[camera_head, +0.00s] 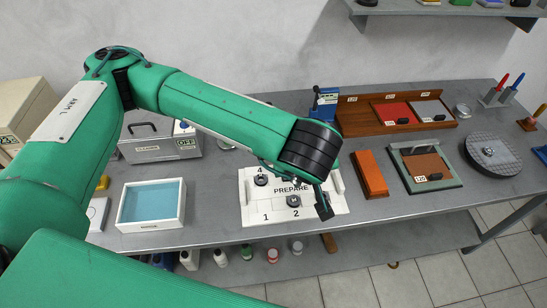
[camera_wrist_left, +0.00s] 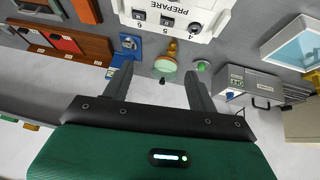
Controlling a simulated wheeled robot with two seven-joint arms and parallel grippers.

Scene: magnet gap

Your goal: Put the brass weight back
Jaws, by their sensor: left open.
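A small brass-coloured piece (camera_wrist_left: 172,48), which looks like the brass weight, shows in the left wrist view beside a pale green round part (camera_wrist_left: 165,66). I cannot tell whether it rests on that part. In the head view my left arm hides that spot. My left gripper (camera_head: 322,203) is over the right part of the white PREPARE board (camera_head: 258,214), its jaws open and empty. In the left wrist view its fingers (camera_wrist_left: 158,76) point towards the brass piece, with a gap between. My right gripper is out of view.
A grey box marked OFF (camera_head: 160,148) and a white tray with a blue inside (camera_head: 152,227) stand left. A blue device (camera_head: 326,102), an orange-brown block (camera_head: 370,173), a framed panel (camera_head: 410,150) and a round dark plate (camera_head: 508,160) stand right. A shelf (camera_head: 440,10) hangs above.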

